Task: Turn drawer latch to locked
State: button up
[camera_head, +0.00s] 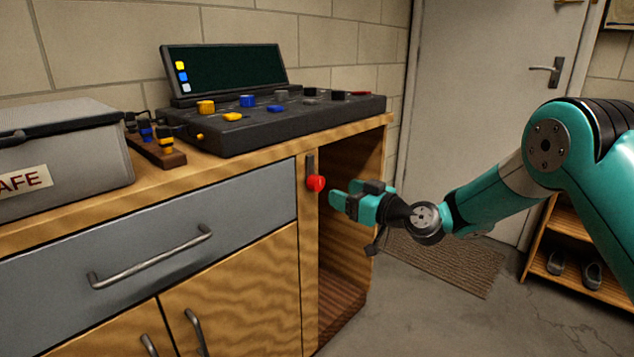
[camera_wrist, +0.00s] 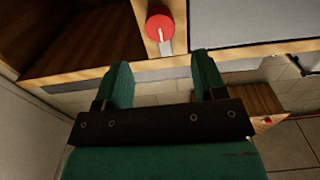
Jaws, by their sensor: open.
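The drawer latch is a red round knob (camera_head: 316,183) on a dark plate, on the wooden post right of the grey drawer (camera_head: 150,240). In the wrist view the red knob (camera_wrist: 160,25) carries a pale pointer line and sits just beyond and between my fingertips. My gripper (camera_head: 338,201) is teal, open and empty, a little right of and slightly below the knob in the head view, apart from it. Both fingers also show in the wrist view (camera_wrist: 162,75). The drawer looks closed.
An open wooden compartment (camera_head: 345,270) lies right of the latch post. A black control console (camera_head: 280,125) stands on the counter, with a grey safe box (camera_head: 60,160) to its left. A door (camera_head: 490,100), mat (camera_head: 445,262) and shoe rack (camera_head: 570,285) are at right.

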aim_at(320, 183)
jog(key=x, duration=0.9)
jog(key=c, duration=0.9)
